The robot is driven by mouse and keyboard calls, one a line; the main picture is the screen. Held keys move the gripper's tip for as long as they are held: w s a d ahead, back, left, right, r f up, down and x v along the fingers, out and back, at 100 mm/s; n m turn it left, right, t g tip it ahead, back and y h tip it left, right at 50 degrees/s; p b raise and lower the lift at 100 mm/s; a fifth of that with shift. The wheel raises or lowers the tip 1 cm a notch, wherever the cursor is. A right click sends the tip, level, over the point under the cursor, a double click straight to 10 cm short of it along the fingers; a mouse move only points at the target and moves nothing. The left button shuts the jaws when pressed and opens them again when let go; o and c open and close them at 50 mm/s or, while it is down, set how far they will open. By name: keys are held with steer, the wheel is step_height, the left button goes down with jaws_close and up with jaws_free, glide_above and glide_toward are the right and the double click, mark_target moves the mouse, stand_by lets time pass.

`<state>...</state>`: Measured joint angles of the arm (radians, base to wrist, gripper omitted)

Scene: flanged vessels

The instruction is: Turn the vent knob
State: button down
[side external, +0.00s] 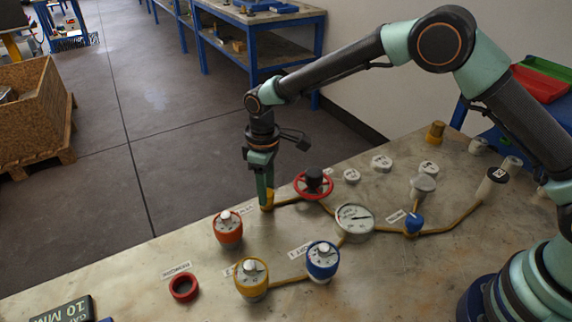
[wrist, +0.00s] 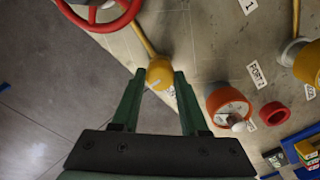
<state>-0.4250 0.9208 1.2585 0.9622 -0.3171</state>
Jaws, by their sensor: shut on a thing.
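The yellow vent knob (side external: 267,205) sits at the end of a yellow pipe near the far-left edge of the bench. My gripper (side external: 264,190) points straight down over it, with its green fingers around the knob. In the wrist view, the round yellow knob (wrist: 159,72) lies between the two fingertips (wrist: 160,78), which are shut on it. A pale line shows on the knob's face. The label beside it is partly hidden, and I cannot read it.
A red handwheel (side external: 314,184) stands close to the right of my gripper. An orange-red vessel (side external: 228,230) stands in front of it. A gauge (side external: 354,219), a yellow vessel (side external: 251,279), a blue vessel (side external: 322,262) and a red ring (side external: 184,287) are on the bench.

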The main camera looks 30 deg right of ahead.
steer(key=m, duration=1.3)
steer(key=shift+m, duration=2.1)
steer(key=shift+c, duration=2.1)
jaws_free()
